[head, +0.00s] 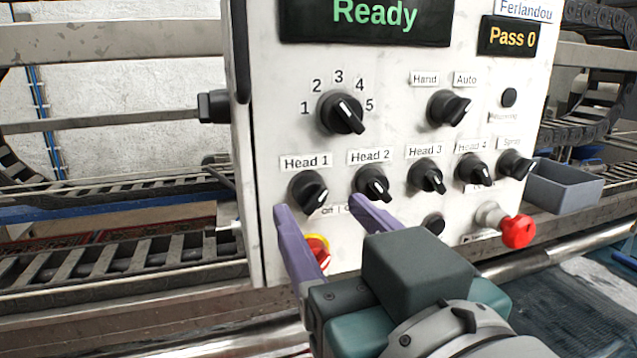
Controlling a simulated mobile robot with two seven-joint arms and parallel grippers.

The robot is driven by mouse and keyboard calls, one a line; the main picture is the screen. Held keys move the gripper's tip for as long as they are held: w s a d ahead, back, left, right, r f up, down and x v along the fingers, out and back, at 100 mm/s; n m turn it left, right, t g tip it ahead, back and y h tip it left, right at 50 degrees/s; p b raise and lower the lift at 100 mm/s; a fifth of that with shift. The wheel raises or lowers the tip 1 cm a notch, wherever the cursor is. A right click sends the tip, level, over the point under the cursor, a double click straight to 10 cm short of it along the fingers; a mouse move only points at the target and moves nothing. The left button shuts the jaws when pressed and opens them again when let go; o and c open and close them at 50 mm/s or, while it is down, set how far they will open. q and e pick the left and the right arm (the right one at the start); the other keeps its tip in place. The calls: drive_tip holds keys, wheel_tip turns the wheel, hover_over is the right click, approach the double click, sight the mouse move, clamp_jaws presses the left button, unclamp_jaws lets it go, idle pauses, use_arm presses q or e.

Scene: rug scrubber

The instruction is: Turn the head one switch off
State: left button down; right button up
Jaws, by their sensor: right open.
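The Head 1 switch (308,190) is a black rotary knob at the lower left of the white control panel (285,100). Its white pointer mark slants toward the lower right. Part of an "off" label shows below it. My right gripper (317,205) is open, with two purple fingers pointing up at the panel. The left finger's tip is just below and left of the Head 1 knob, and the right finger's tip is below and right of it, near the Head 2 switch (372,184). Contact with the knob cannot be told. My left gripper is not in view.
The Head 3 knob (427,177) and Head 4 knob (474,171) continue the row. A numbered selector (341,113) sits above. A red and yellow button (318,250) is partly behind the left finger. A red knob (517,231) and a grey bin (567,186) are at right.

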sight(312, 196)
drive_tip(key=shift+x, duration=1.4)
clamp_jaws()
